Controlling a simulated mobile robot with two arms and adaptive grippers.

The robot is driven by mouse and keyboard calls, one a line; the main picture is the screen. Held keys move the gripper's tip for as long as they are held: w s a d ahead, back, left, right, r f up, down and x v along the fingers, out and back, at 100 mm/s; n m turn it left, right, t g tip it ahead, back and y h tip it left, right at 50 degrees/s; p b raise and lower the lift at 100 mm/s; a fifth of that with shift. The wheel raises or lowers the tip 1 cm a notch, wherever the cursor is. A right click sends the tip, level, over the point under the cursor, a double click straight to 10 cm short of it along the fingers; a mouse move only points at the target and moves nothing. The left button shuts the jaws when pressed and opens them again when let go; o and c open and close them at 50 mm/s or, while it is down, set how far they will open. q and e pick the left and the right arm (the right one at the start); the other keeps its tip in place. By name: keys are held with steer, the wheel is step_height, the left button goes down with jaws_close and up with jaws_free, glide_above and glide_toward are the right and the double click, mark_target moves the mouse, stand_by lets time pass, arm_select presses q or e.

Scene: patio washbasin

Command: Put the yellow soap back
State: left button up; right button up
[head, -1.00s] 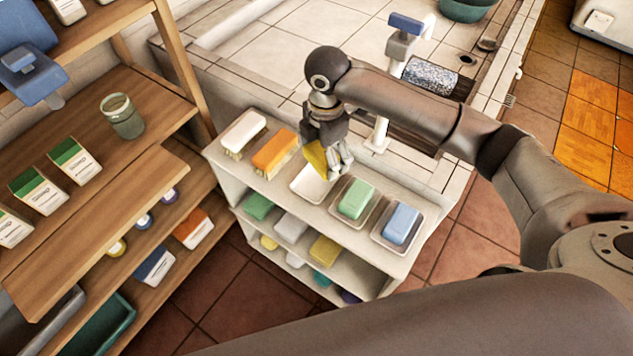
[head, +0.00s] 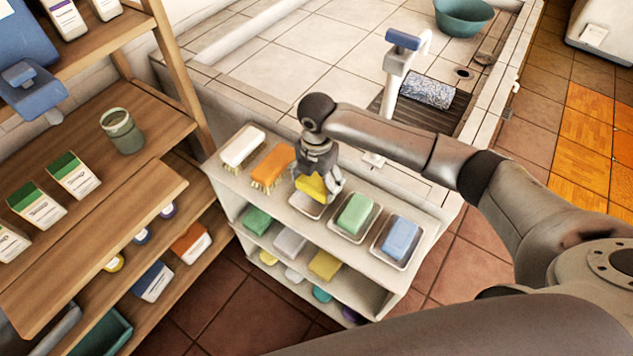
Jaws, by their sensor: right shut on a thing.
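The yellow soap (head: 312,186) is in my right gripper (head: 321,188), which is shut on it. The soap is low over the empty white soap dish (head: 307,206) on the top of the small white shelf. It looks tilted, and the fingers partly cover it. I cannot tell whether it touches the dish. The dish is partly hidden behind the soap and gripper. My left gripper is not in view.
A green soap (head: 355,212) and a blue soap (head: 400,237) lie in dishes to the right. An orange brush (head: 271,165) and a white brush (head: 243,146) stand to the left. Several soaps fill the lower shelf. A wooden rack (head: 95,235) stands at left.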

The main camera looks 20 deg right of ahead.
mark_target(317, 181)
steer(key=shift+f, duration=0.65)
steer(key=shift+f, duration=0.1)
steer(key=o, duration=1.5)
step_height(317, 181, up, 12)
steer(key=shift+r+b, duration=0.15)
steer(key=shift+b, duration=0.15)
